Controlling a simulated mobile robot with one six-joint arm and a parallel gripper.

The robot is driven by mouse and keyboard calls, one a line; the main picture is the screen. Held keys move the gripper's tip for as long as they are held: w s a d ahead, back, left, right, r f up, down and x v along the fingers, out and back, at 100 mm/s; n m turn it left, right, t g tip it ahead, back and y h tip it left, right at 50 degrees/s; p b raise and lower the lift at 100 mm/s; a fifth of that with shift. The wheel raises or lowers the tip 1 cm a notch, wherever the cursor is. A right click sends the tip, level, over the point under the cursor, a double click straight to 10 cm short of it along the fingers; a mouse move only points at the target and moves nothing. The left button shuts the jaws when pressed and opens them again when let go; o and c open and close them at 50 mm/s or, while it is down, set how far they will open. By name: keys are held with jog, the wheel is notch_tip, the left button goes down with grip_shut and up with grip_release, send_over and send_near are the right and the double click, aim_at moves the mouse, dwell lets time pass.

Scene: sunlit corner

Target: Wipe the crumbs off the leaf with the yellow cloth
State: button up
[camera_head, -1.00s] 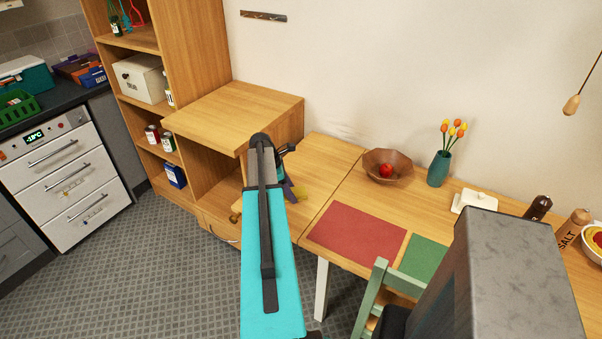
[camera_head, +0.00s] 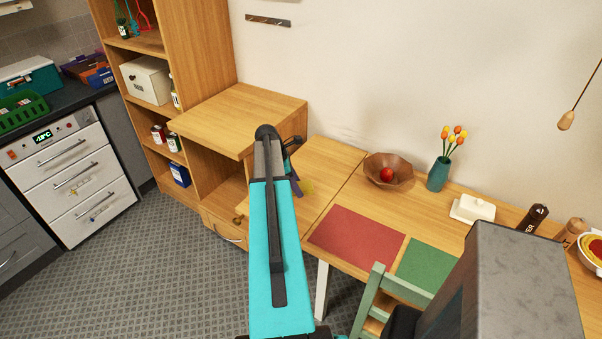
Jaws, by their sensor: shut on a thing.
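The leaf (camera_head: 330,165) is the light wood section at the left end of the table, raised level with the rest. A small piece of the yellow cloth (camera_head: 307,187) shows on or just above the leaf, right beside my gripper (camera_head: 297,187). My gripper is mostly hidden behind my own arm, and its fingers point down at the leaf. It is shut on the cloth. Most of the cloth is hidden. I cannot make out any crumbs, and my arm covers the leaf's left part.
A wooden cabinet (camera_head: 240,112) stands close left of the leaf, its top higher. On the table to the right are a wooden bowl (camera_head: 402,172) with a red fruit, a teal vase (camera_head: 438,175) and a red mat (camera_head: 355,237). A green chair (camera_head: 370,300) stands in front.

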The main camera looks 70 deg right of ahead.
jog(key=shift+r+p, duration=0.4)
jog(key=shift+r, duration=0.55)
jog(key=shift+w+a, duration=0.15)
jog(key=shift+w, duration=0.15)
jog(key=w+a+r+n+b, duration=0.1)
jog(key=w+a+r+b, duration=0.1)
jog(key=w+a, duration=1.15)
jog(key=w+a+r+n+b, duration=0.1)
jog(key=w+a+r, duration=0.2)
jog(key=w+a, duration=1.05)
jog(key=w+a+r+b, duration=0.1)
jog(key=w+a, duration=0.1)
jog(key=a, duration=1)
jog(key=w+a+r+n+h+b, duration=0.1)
jog(key=w+a+r, duration=0.1)
jog(key=a, duration=1)
jog(key=w+a+r+n+t+b, duration=0.1)
jog(key=w+a+r, duration=0.1)
jog(key=a, duration=1)
jog(key=shift+w+r, duration=0.2)
jog(key=shift+w, duration=0.6)
